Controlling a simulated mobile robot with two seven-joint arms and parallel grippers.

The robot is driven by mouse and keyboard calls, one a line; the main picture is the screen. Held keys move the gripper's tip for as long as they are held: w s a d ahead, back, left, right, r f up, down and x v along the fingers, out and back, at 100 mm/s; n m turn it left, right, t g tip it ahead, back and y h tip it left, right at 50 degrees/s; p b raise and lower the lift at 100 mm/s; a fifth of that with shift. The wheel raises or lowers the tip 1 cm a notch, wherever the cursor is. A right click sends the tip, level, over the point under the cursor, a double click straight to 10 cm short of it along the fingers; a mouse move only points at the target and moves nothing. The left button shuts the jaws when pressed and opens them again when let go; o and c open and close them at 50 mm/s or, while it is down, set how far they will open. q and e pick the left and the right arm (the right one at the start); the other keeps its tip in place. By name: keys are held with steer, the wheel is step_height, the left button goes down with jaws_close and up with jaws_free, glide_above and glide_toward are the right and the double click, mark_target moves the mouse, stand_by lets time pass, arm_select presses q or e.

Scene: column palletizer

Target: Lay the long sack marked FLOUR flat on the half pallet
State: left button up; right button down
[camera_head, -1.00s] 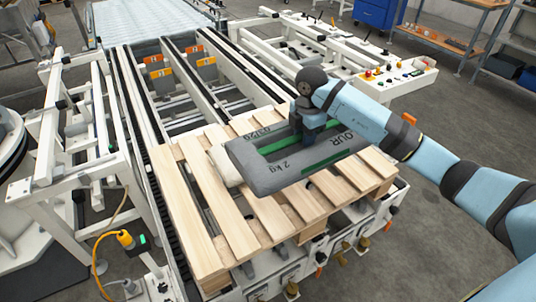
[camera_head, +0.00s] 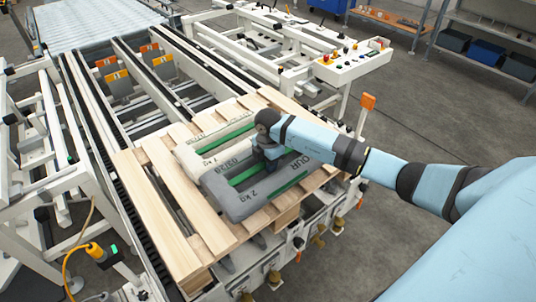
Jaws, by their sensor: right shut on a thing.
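The long grey sack (camera_head: 237,206) has a green stripe and dark print; the letters "OUR" and "2 kg" show. It lies level at the near right part of the wooden half pallet (camera_head: 163,194). I cannot tell whether it rests on the slats or hangs just above them. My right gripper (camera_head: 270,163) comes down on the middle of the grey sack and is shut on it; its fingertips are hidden. A cream sack (camera_head: 188,153) with a green stripe lies on the pallet along the grey sack's far side. My left gripper is out of view.
The pallet's left slats are bare. It sits on a white-framed conveyor (camera_head: 150,95). A control panel (camera_head: 355,60) stands behind to the right, and an orange marker (camera_head: 368,101) stands up right of the pallet.

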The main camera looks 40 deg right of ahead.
steer(key=shift+w+f, duration=0.1)
steer(key=shift+f, duration=1.95)
steer(key=c, duration=1.1)
jaws_free()
steer(key=shift+f, duration=0.15)
steer(key=shift+c, duration=0.2)
steer(key=shift+o, duration=1.3)
steer(key=shift+s, duration=0.2)
